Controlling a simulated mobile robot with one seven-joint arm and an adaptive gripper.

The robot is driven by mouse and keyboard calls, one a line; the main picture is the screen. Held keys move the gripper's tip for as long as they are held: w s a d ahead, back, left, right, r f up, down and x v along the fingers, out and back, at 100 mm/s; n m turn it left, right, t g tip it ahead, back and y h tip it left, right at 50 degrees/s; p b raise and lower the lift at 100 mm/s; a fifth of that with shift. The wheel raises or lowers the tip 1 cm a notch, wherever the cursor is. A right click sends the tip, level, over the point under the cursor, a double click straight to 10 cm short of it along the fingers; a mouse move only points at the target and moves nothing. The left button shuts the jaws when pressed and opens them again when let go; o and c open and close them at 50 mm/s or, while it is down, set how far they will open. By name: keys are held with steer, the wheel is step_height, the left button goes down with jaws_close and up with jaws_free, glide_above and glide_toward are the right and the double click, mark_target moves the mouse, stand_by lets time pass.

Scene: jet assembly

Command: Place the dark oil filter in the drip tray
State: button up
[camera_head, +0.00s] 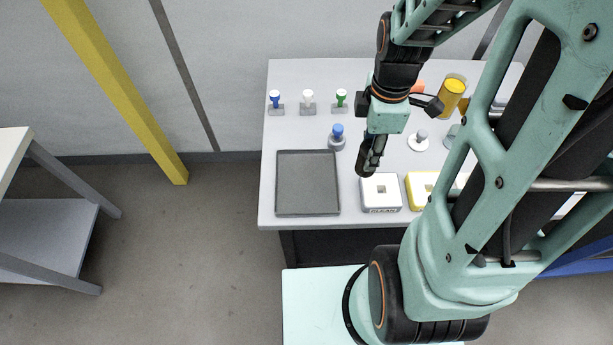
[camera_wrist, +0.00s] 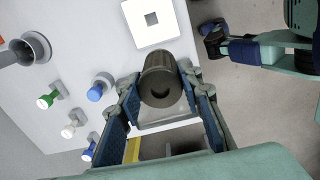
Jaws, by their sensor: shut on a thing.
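The dark oil filter (camera_wrist: 160,84) is a dark grey cylinder with a round hollow in its end, seen between the fingers of my gripper (camera_wrist: 163,78) in the wrist view. My gripper (camera_head: 370,158) is shut on it. In the head view the gripper hangs over the table, between the tray and the white block, and the filter is hard to tell from the dark fingers. The drip tray (camera_head: 308,183) is a flat, dark grey, rimmed square at the table's front left. It looks empty and lies left of my gripper.
A white block (camera_head: 380,193) with a square hole and a yellow block (camera_head: 421,190) stand right of the tray. A blue-topped piece (camera_head: 337,136) stands behind the tray's right corner. Blue, white and green knobs (camera_head: 308,100) line the back. My arm hides the table's right side.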

steer(key=shift+a+f, duration=0.15)
steer(key=w+a+f+b, duration=0.1)
steer(key=a+f+b, duration=0.2)
steer(key=a+f, duration=0.1)
steer(key=w+a+f+b, duration=0.2)
steer(key=a+f+b, duration=0.1)
steer(key=a+f, duration=0.1)
steer(key=w+a+f+b, duration=0.1)
steer(key=a+f+b, duration=0.2)
steer(key=a+f, duration=0.1)
steer(key=shift+w+a+f+b, duration=0.2)
steer(key=shift+a+b, duration=0.2)
steer(key=shift+a, duration=0.1)
steer(key=shift+f, duration=0.25)
steer(key=shift+f+b, duration=0.2)
steer(key=shift+b, duration=0.15)
steer(key=o, duration=1.1)
steer(key=shift+c, duration=0.2)
